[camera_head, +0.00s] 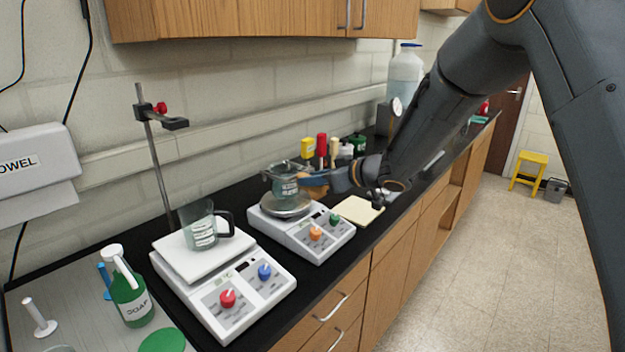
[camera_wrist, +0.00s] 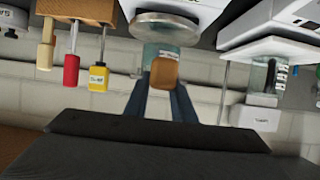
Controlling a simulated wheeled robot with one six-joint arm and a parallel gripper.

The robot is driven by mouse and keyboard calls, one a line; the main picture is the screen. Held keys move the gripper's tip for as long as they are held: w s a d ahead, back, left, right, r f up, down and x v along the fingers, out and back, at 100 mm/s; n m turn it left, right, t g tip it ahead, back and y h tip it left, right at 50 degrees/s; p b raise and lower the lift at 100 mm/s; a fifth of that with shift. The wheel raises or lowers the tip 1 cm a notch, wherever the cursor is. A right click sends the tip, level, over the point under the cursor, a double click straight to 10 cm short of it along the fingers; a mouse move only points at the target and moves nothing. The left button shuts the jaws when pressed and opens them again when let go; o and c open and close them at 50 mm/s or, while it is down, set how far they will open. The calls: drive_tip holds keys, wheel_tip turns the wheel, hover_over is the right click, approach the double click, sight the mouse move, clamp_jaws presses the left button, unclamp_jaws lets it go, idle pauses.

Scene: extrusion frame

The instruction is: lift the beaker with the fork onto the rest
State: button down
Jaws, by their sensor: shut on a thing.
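My gripper (camera_head: 318,184) is shut on the fork's orange-brown handle (camera_wrist: 165,72), which shows between the fingertips in the wrist view. In the head view the fork's grey metal end (camera_head: 283,166) is at the rim of a glass beaker (camera_head: 285,186). The beaker is upright over the round metal plate (camera_head: 286,207) of the farther hotplate. I cannot tell whether it touches that plate. The wrist view is upside down and shows the beaker (camera_wrist: 160,50) just behind the handle. A flat tan pad (camera_head: 358,210), possibly the rest, lies right of this hotplate.
A second beaker (camera_head: 203,230) with a dark handle stands on the nearer hotplate (camera_head: 222,288). A clamp stand (camera_head: 155,150) rises behind it. A soap bottle (camera_head: 130,292) is at front left. Several coloured-handled tools (camera_head: 321,150) and bottles stand behind my gripper. Cabinets (camera_head: 250,18) hang above.

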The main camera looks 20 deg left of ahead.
drive_tip(key=shift+r+p, duration=1)
drive_tip(key=shift+r, duration=0.1)
drive_tip(key=shift+w+d, duration=0.1)
idle(0.6)
drive_tip(key=w+d, duration=0.7)
drive_tip(key=d, duration=0.3)
drive_tip(key=w+d+p, duration=0.1)
drive_tip(key=w+d, duration=0.6)
drive_tip(key=d, duration=0.3)
drive_tip(key=shift+p, duration=0.3)
idle(2.4)
drive_tip(key=shift+w, duration=0.1)
idle(1.1)
